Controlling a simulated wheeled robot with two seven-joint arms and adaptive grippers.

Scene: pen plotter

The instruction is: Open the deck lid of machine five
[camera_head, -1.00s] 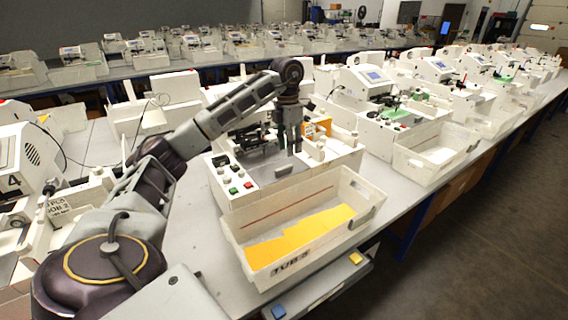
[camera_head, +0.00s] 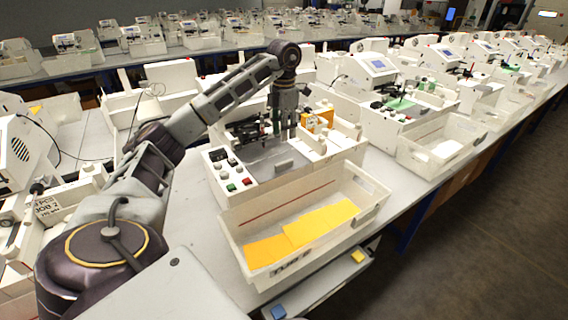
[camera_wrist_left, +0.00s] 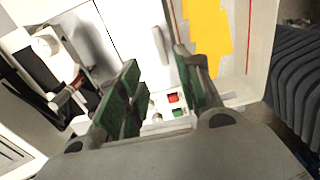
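The machine (camera_head: 236,197) in front of me has a grey flat deck lid (camera_head: 280,162) behind its button panel. The lid looks shut. My left gripper (camera_head: 284,138) hangs fingers-down above the machine's deck, behind the lid's front part. In the left wrist view, the gripper (camera_wrist_left: 160,105) is open and empty, its green-padded fingers apart. The pale lid panel (camera_wrist_left: 130,30) and its small bar handle (camera_wrist_left: 160,45) lie beyond the fingers. I cannot tell the exact gap between fingers and handle. My right gripper is not in view.
A white tub (camera_head: 318,253) with yellow sheets (camera_head: 290,232) stands in front of the machine. Red and green buttons (camera_head: 240,184) sit on its front panel. An orange part (camera_head: 318,119) stands at its back right. More machines (camera_head: 378,66) line the table.

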